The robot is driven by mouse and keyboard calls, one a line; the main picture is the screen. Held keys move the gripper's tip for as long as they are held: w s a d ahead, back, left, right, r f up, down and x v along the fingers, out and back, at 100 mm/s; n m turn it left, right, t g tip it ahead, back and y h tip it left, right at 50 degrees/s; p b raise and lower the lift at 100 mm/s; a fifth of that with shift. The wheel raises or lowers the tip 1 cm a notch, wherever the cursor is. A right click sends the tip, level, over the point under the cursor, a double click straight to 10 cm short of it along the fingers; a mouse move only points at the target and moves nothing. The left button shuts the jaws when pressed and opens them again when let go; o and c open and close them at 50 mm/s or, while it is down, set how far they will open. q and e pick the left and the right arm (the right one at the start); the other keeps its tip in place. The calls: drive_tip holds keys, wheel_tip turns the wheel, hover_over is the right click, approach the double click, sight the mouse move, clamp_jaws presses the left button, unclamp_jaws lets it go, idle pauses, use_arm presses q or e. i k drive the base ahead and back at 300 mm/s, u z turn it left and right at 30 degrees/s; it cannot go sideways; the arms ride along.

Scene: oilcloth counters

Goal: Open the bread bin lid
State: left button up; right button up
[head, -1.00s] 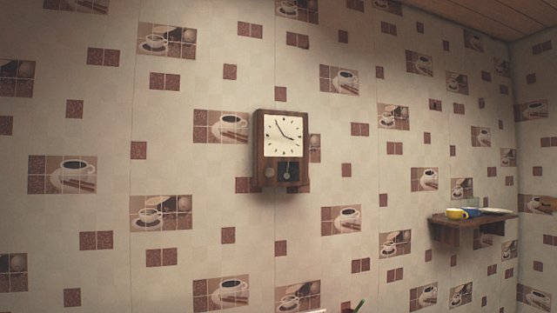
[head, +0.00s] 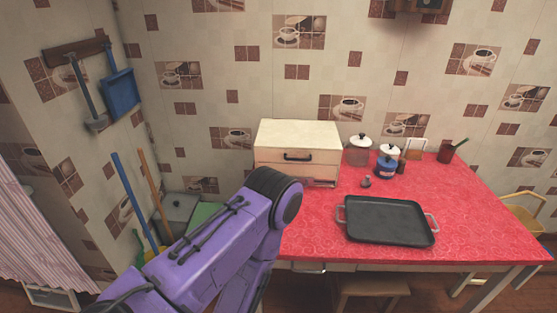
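The bread bin (head: 299,152) is a cream box at the back left of the red counter, against the tiled wall. The bin's lower left front is partly hidden by my purple left arm, which comes in from the lower left. The left gripper is hidden behind the arm or out of the picture. The right gripper is not in the picture.
A black tray (head: 385,221) lies on the red oilcloth counter (head: 470,215). Jars (head: 389,160), a small grey item (head: 366,182) and a dark cup (head: 446,150) stand behind it. A stool (head: 370,287) is under the counter. Brooms (head: 135,200) lean at left.

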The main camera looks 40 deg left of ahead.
sight(277, 141)
drive_tip(key=u, duration=0.65)
drive_tip(key=i, duration=0.45)
drive_tip(key=u, duration=0.5)
drive_tip(key=k, duration=1.2)
drive_tip(key=u, duration=0.7)
drive_tip(key=i, duration=1.3)
drive_tip(key=z, duration=0.65)
